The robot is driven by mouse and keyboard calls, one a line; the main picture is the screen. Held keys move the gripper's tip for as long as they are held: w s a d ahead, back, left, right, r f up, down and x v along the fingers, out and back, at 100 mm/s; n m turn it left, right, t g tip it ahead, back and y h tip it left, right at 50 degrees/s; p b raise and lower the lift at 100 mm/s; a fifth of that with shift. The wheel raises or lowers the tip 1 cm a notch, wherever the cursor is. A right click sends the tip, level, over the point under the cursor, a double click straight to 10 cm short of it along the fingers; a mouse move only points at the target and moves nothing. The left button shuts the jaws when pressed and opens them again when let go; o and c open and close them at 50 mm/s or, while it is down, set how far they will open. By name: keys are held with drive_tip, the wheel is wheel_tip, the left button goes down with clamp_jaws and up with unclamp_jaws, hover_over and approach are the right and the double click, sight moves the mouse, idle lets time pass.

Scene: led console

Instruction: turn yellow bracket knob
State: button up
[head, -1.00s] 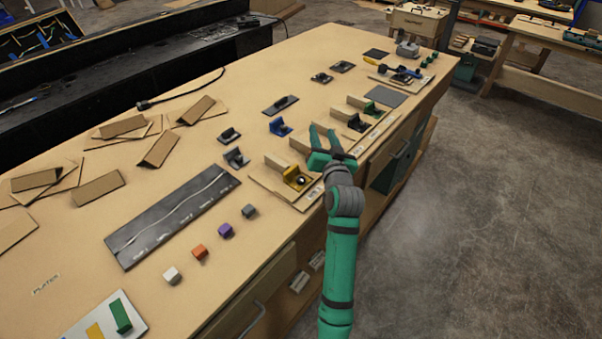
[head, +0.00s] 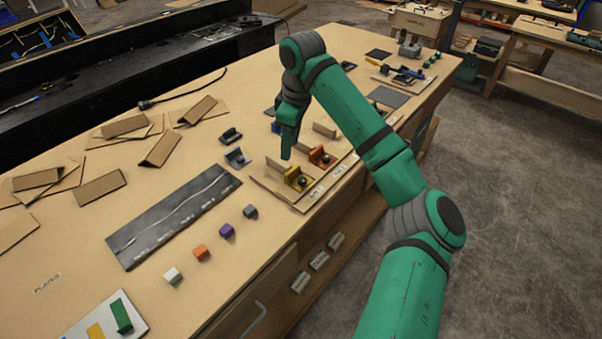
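The yellow bracket (head: 293,174) stands on a wooden board near the table's front edge, right of the dark strip. Its dark round knob (head: 302,182) shows on its front side. My gripper (head: 287,152) points down just above and behind the yellow bracket, apart from it as far as I can see. Its fingers are seen edge-on, so their opening is hidden.
An orange bracket (head: 320,156) with a dark knob stands close to the right of the yellow one. My arm covers the brackets further right. A grey bracket (head: 237,157) stands to the left. Small coloured blocks (head: 227,230) line the front left.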

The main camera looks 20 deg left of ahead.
sight(303, 179)
drive_tip(key=s+d+r+h, duration=0.1)
drive_tip(key=d+h, duration=0.1)
drive_tip(key=d, duration=0.2)
drive_tip(key=shift+g, duration=0.3)
wheel_tip(303, 179, down, 9)
drive_tip(key=shift+a+f, duration=0.1)
drive_tip(key=shift+a, duration=0.05)
drive_tip(key=shift+w+f, duration=0.1)
drive_tip(key=shift+f, duration=0.5)
clamp_jaws()
